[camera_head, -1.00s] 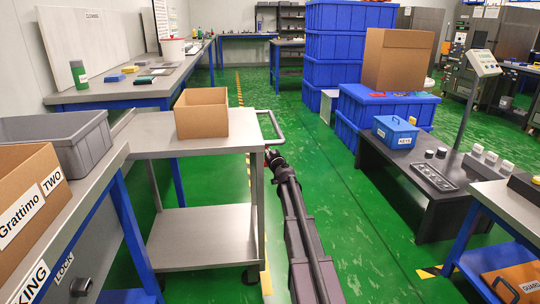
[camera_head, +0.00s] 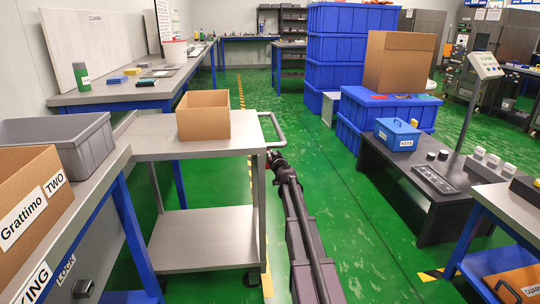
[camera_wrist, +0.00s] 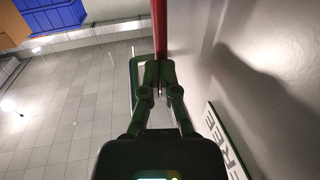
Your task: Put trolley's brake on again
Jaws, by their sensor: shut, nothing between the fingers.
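The trolley (camera_head: 205,235) is grey, with two shelves and a tubular handle (camera_head: 277,128) at its right end. My gripper (camera_head: 274,158) is beside that right end, just below the handle. In the wrist view my gripper (camera_wrist: 153,76) is shut and empty. A red bar (camera_wrist: 160,28), which looks like the brake lever, runs upward just beyond the fingertips; I cannot tell whether they touch it. A grey panel (camera_wrist: 265,75) on the right carries a partly cut-off label (camera_wrist: 226,142). The brake's state is not clear.
An open cardboard box (camera_head: 203,116) stands on the trolley's top. A bench with a grey bin (camera_head: 85,150) is close on the left. A low dark table (camera_head: 400,175) holds a blue case (camera_head: 397,135) on the right. Green floor (camera_head: 350,245) lies clear between.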

